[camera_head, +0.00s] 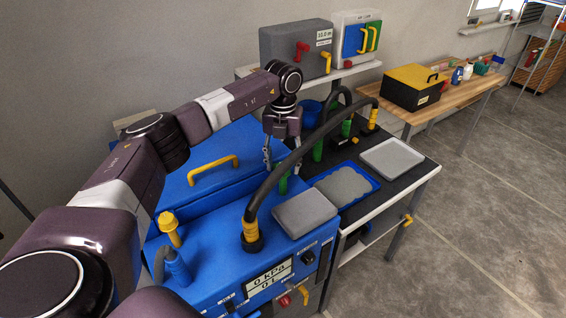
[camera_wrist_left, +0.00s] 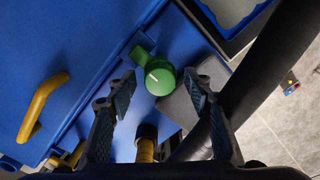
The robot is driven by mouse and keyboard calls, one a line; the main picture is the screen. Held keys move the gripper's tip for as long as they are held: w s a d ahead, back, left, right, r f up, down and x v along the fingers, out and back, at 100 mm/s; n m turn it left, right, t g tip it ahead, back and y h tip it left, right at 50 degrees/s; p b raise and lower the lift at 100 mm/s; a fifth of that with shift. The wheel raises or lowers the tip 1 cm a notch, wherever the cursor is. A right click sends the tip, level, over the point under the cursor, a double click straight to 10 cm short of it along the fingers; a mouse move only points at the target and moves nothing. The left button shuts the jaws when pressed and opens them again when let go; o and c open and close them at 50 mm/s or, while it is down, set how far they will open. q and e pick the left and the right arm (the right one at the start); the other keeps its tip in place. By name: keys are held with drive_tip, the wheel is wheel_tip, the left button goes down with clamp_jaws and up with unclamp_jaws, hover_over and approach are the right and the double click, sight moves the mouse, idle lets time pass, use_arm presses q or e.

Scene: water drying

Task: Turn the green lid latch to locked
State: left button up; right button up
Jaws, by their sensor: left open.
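The green lid latch (camera_wrist_left: 158,78) is a round knob with a white line on its face and a short arm pointing to the upper left in the left wrist view. It sits at the edge of the blue machine's lid (camera_wrist_left: 70,40). In the head view a green piece (camera_head: 283,186), likely the latch, shows below my left gripper (camera_head: 281,164). My left gripper is open, pointing down, with one finger on each side of the latch in the wrist view. I see no clear contact. My right gripper is not in view.
A thick black hose (camera_head: 310,150) arches close to the right of my left gripper. A yellow handle (camera_head: 213,168) stands on the lid. A grey pad (camera_head: 305,213), a blue tray (camera_head: 370,178) and a light grey tray (camera_head: 392,158) lie to the right.

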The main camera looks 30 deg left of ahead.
use_arm(q)
drive_tip(key=shift+r, duration=0.1)
wheel_tip(320, 180, up, 12)
idle(0.4)
idle(0.5)
